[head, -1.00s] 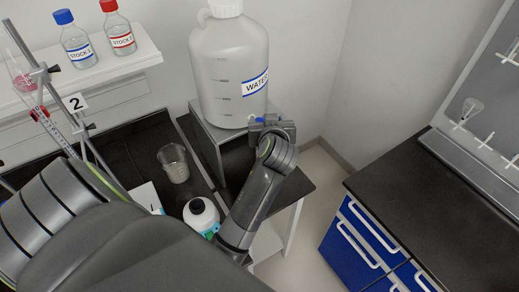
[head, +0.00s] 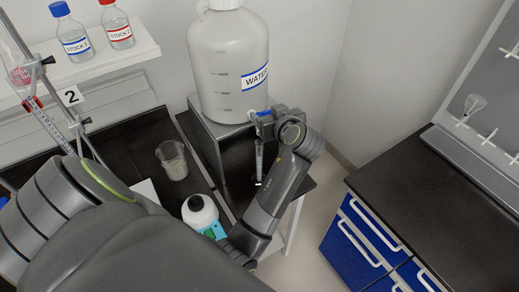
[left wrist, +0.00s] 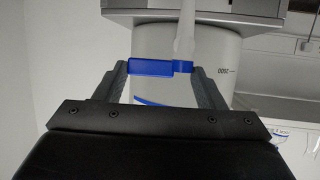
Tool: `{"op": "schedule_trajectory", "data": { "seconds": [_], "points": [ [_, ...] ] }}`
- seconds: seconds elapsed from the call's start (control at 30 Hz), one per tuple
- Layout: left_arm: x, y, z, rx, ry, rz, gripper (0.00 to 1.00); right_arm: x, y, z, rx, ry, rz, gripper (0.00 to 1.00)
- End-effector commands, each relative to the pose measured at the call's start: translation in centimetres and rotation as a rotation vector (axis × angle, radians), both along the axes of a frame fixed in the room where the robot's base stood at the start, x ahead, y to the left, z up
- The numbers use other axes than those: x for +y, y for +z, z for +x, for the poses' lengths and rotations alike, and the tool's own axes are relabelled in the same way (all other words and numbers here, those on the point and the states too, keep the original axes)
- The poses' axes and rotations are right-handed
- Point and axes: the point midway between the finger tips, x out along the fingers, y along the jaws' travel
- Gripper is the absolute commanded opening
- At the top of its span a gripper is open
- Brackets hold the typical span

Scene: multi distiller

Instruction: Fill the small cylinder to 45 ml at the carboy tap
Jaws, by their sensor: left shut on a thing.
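The white carboy (head: 228,60) labelled WATER stands on a grey stand at the back. My left gripper (head: 264,116) is at the blue tap handle at its foot. In the left wrist view the blue tap handle (left wrist: 150,67) lies between the fingers of my left gripper (left wrist: 165,72), shut on it, beside a pale spout (left wrist: 185,35). A slim grey upright piece (head: 259,163) shows below the tap in the head view. I cannot tell whether it is the small cylinder or part of the spout. No water level can be read. My right gripper is out of view.
Stock bottles (head: 70,32) stand on the shelf. A clamp stand is at left. A dark counter (head: 440,200) over blue drawers is at right.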

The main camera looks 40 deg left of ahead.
Motion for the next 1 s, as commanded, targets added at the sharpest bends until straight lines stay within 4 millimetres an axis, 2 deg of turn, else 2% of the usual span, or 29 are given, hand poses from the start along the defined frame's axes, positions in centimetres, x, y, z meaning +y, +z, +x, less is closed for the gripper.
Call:
{"op": "schedule_trajectory", "data": {
  "seconds": [0.3,0.53,0.77,0.8,0.97,1.0],
  "points": [
    [0.0,-0.1,0.1,0.001,0.025,-0.001,0.42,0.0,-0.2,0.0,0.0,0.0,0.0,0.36],
    [0.1,-0.2,0.6,0.001,0.166,0.0,0.42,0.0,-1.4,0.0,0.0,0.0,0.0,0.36],
    [0.2,-0.1,0.5,0.001,0.186,-0.002,0.42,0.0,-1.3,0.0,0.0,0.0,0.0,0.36],
    [0.2,-0.1,0.5,0.001,0.186,-0.002,0.67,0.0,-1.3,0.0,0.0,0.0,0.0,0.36],
    [0.2,-0.1,0.5,0.001,0.185,-0.002,0.88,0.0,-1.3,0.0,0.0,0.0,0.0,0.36],
    [0.2,-0.1,0.5,0.0,0.184,-0.002,0.89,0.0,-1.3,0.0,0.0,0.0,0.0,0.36]
  ]
}}
